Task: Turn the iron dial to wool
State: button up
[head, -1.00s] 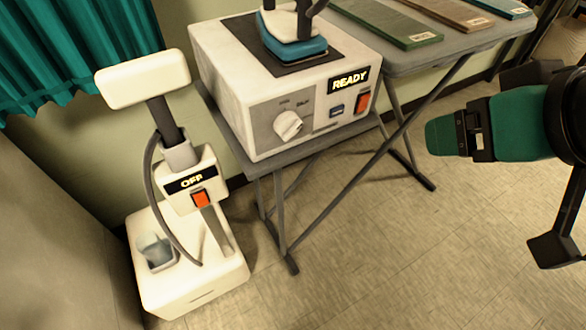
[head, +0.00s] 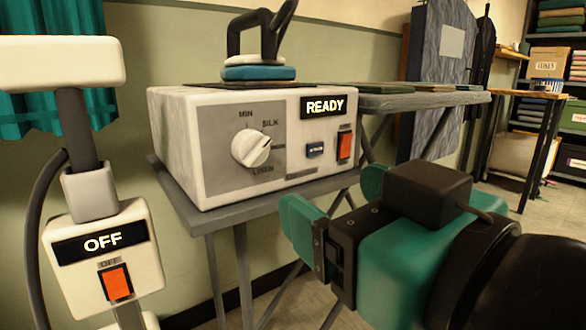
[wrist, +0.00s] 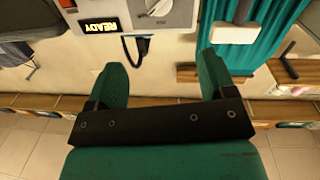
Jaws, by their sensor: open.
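The iron dial (head: 251,148) is a round white knob on the grey front panel of the white iron station (head: 180,150). MIN and SILK are readable above it; the word to its right is too small to read, and a label like LINEN sits below. Its ridge slants toward the upper right; the exact setting is unclear. In the wrist view the dial (wrist: 160,8) shows at the top edge, beyond the fingertips. My gripper (head: 338,205) has green fingers, open and empty, in front of the station, lower right of the dial and apart from it. Its fingers (wrist: 162,70) are spread in the wrist view.
The iron (head: 258,72) stands on top. A white steamer (head: 100,255) reading OFF is close at left. The board (head: 430,100) extends right.

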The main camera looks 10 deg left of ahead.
aim_at(258, 152)
jog(key=p+x, duration=1)
jog(key=x, duration=0.7)
jog(key=shift+w+d+f, duration=0.1)
jog(key=c, duration=0.9)
